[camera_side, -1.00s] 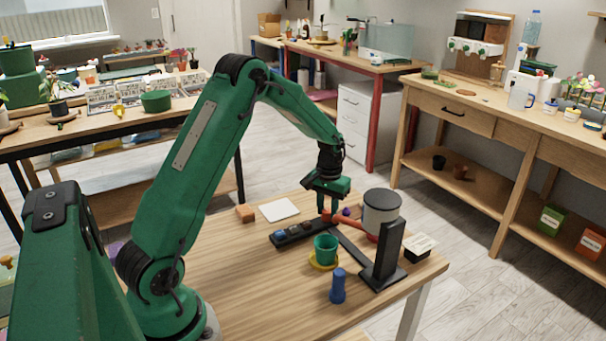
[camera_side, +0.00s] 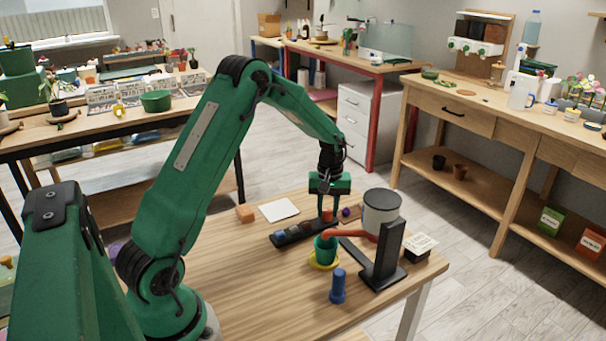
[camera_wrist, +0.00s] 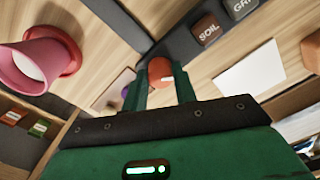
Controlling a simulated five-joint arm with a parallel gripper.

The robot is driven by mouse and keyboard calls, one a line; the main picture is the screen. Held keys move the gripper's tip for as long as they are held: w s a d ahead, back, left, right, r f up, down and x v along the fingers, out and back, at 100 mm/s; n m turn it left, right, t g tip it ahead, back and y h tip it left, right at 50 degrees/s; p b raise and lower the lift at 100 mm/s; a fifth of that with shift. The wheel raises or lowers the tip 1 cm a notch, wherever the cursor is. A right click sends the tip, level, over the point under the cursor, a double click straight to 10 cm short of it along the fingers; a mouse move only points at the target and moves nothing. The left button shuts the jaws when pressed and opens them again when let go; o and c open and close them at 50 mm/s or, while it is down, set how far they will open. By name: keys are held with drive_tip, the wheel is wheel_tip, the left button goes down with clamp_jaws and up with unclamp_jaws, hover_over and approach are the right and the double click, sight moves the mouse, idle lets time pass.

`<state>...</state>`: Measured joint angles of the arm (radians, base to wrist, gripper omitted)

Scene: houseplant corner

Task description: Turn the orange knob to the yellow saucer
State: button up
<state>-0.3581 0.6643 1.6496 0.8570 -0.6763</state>
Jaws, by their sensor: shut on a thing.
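My gripper (camera_side: 327,209) points down, with its fingers shut on the orange knob (camera_side: 328,216) at the far end of the black tile strip (camera_side: 285,237). The knob also shows between my fingers in the wrist view (camera_wrist: 160,71). The yellow saucer (camera_side: 313,262) lies on the table at the near side, with a green pot (camera_side: 325,252) upright on it. An orange spout (camera_side: 350,234) runs from under the grey hopper (camera_side: 381,212), its free end at the pot's rim in the picture. The saucer does not show clearly in the wrist view.
A black stand (camera_side: 388,255) holds the hopper. A blue bottle-like object (camera_side: 338,287) stands close in front. A purple ball (camera_side: 346,212) is right of the knob. A white sheet (camera_side: 279,209) and orange block (camera_side: 245,213) lie left. The table's left part is clear.

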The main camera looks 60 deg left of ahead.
sight(329, 211)
drive_tip(key=shift+d+f, duration=0.1)
drive_tip(key=shift+d, duration=0.1)
drive_tip(key=o, duration=1)
drive_tip(key=shift+a, duration=0.1)
drive_tip(key=shift+r, duration=0.2)
drive_tip(key=shift+w+r, duration=0.1)
drive_tip(key=shift+r, duration=3.7)
